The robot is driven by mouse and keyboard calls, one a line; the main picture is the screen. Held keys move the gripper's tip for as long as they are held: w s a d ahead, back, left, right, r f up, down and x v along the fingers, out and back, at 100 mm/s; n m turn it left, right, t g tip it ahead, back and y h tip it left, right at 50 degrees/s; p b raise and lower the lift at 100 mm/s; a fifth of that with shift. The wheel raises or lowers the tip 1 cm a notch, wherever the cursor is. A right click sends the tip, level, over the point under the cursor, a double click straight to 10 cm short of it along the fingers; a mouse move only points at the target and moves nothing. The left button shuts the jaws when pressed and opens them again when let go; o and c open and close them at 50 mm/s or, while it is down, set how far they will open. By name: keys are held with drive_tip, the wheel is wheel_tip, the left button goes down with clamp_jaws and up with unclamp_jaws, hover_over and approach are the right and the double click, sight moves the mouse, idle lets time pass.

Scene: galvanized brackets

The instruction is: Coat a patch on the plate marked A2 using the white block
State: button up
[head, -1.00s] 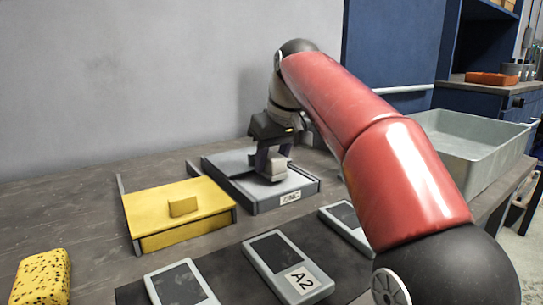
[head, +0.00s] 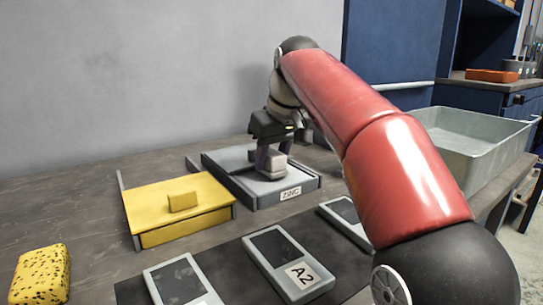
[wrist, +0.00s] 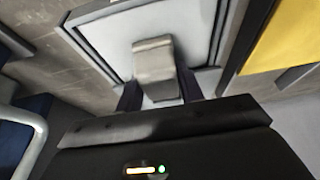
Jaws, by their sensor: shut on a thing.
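The plate marked A2 (head: 270,247) lies on the dark mat at the front, a grey frame with a dark patch and a white label.
A yellow lidded box (head: 160,208) stands left of the tray. A speckled yellow sponge (head: 42,274) lies at the front left. Two other framed plates flank A2, one at left (head: 180,284) and one at right (head: 345,214). A large grey bin (head: 470,145) stands at right.

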sight(272, 152)
drive_tip(key=shift+f, duration=0.5)
idle(1.4)
wheel_tip(272, 152, up, 3)
drive_tip(key=p, duration=0.2)
drive_tip(key=shift+f+p, duration=0.15)
drive_tip(key=shift+p, duration=0.2)
drive_tip(key=shift+r, duration=2.2)
